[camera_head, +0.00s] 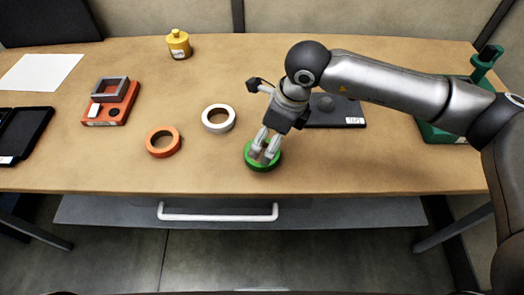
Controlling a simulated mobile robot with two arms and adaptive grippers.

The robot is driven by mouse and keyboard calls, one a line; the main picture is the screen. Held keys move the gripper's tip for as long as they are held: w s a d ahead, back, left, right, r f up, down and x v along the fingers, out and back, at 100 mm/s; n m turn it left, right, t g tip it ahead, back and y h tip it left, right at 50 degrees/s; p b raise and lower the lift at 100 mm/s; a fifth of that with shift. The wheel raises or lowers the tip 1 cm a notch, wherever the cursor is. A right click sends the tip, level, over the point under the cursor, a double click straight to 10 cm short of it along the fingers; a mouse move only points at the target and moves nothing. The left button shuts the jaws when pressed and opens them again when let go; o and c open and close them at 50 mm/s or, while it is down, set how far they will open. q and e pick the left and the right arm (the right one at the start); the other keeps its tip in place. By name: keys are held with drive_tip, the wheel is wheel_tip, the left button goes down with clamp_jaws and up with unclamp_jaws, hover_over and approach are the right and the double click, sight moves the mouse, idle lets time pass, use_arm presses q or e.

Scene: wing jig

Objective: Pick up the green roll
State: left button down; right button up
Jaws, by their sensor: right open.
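The green roll (264,166) lies flat on the wooden table near its front edge, in the middle of the head view. My right gripper (264,154) comes in from the right and points down at the green roll. Its fingers are apart and overlap the roll's ring in the picture, hiding part of its far side and its middle. I cannot tell whether the fingers touch the roll. My left gripper is not in view.
A white roll (232,118) and an orange roll (151,142) lie to the left. A red block with a grey frame (121,111), a yellow bottle (178,43) and paper (42,72) are farther off. A dark tray (345,121) and green device (484,64) are right, partly behind my arm.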

sight(260, 156)
drive_tip(key=shift+s+a+f, duration=0.1)
drive_tip(key=shift+f, duration=0.25)
drive_tip(key=x, duration=0.1)
drive_tip(key=p+x, duration=0.1)
drive_tip(key=x, duration=0.1)
drive_tip(key=shift+s+a+f+p, duration=0.15)
drive_tip(key=shift+s+f+p, duration=0.15)
drive_tip(key=shift+p, duration=0.1)
drive_tip(key=shift+w+a+f, duration=0.1)
drive_tip(key=shift+w+f, duration=0.05)
drive_tip(key=shift+f, duration=0.3)
drive_tip(key=c, duration=1.1)
drive_tip(key=shift+r, duration=0.1)
